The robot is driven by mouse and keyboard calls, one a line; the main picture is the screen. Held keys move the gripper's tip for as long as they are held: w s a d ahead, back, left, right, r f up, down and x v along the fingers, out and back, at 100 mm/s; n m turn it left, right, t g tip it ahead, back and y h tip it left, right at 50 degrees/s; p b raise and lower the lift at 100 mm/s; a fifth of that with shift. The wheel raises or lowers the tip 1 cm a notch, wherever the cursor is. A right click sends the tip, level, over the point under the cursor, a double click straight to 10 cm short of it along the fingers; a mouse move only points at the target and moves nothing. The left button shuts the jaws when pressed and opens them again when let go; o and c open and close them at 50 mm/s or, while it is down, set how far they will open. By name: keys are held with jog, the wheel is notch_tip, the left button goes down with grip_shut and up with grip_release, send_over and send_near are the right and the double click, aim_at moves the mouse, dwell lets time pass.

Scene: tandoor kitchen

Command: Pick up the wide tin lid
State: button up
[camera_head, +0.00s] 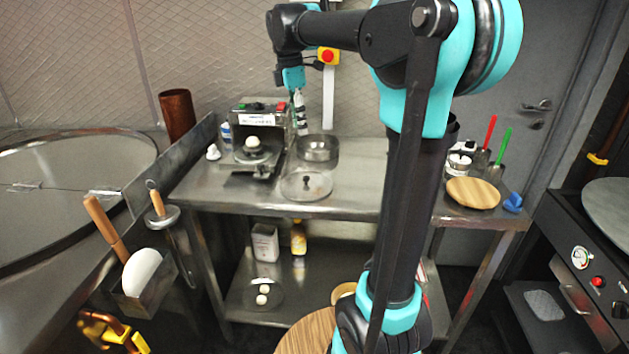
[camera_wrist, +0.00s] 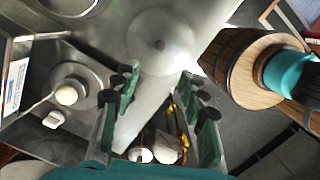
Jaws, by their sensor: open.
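The wide tin lid (camera_head: 306,186) is a round, shiny metal disc with a small dark knob in its middle. It lies flat near the front edge of the steel table (camera_head: 350,188). In the wrist view the lid (camera_wrist: 160,42) shows beyond my fingertips, with its knob up. My gripper (camera_wrist: 160,92) is open, with green-padded fingers apart and nothing between them. It is apart from the lid.
A metal bowl (camera_head: 317,149) stands just behind the lid. A press machine (camera_head: 258,118) with a dough ball (camera_head: 252,142) stands to its left. A round wooden board (camera_head: 473,193) lies on the right. A lower shelf (camera_head: 330,275) holds bottles and a plate.

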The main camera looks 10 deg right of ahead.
send_over(306, 177)
jog(key=f, duration=1.1)
jog(key=shift+w+a, duration=0.1)
jog(key=shift+w, duration=0.1)
jog(key=shift+s+f, duration=0.1)
jog(key=shift+f, duration=2.95)
jog(key=shift+c, duration=0.6)
grip_shut()
